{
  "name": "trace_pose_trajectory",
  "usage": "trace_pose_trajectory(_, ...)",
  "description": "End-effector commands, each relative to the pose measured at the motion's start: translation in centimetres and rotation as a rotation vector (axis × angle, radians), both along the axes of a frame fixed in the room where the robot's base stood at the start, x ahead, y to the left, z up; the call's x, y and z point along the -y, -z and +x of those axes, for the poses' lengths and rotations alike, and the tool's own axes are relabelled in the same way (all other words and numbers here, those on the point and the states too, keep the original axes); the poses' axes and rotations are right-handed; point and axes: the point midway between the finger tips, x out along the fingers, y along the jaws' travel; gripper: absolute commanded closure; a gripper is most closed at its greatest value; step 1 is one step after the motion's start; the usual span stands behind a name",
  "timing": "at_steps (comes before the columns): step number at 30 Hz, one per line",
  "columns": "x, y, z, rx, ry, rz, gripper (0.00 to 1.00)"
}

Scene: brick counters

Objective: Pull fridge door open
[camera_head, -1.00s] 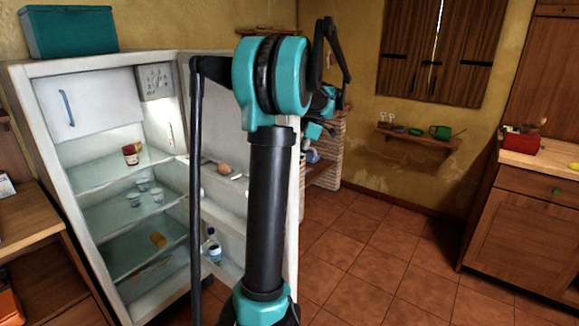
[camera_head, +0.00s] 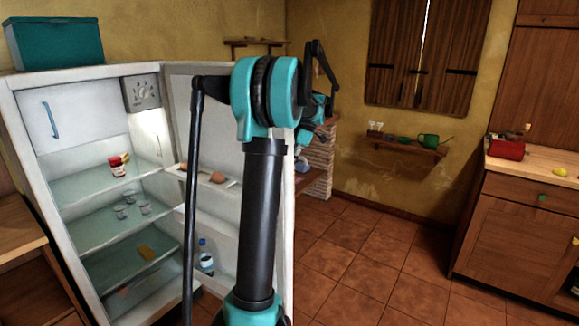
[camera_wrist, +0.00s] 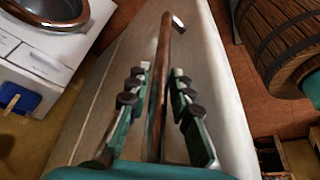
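The white fridge (camera_head: 98,82) stands at left in the head view with its door (camera_head: 203,92) swung wide open, the inner side and shelves showing. Gaps show between the fingers and the bar. The door's grey outer face (camera_wrist: 120,75) lies beyond the handle.
Wooden counters stand at the left (camera_head: 22,228) and right (camera_head: 520,215) in the head view. The tiled floor (camera_head: 370,250) between is clear. A barrel (camera_wrist: 285,45) and a white front-loading appliance (camera_wrist: 45,55) flank the door in the wrist view.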

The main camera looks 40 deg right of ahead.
Motion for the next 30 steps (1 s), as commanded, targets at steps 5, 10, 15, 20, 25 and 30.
trace_pose_trajectory(5, 0.0, 0.0, 0.0, 0.000, 0.000, 0.000, 0.64)
trace_pose_trajectory(10, 0.0, 0.0, 0.0, -0.001, 0.000, 0.000, 0.64)
trace_pose_trajectory(15, 0.3, -0.9, -0.3, -0.001, 0.001, -0.001, 0.64)
trace_pose_trajectory(20, 1.1, -3.4, -1.0, -0.001, 0.002, 0.000, 0.64)
trace_pose_trajectory(25, 2.2, -6.7, -1.8, -0.001, 0.001, -0.001, 0.64)
trace_pose_trajectory(30, 3.0, -9.3, -2.5, -0.001, 0.002, 0.000, 0.64)
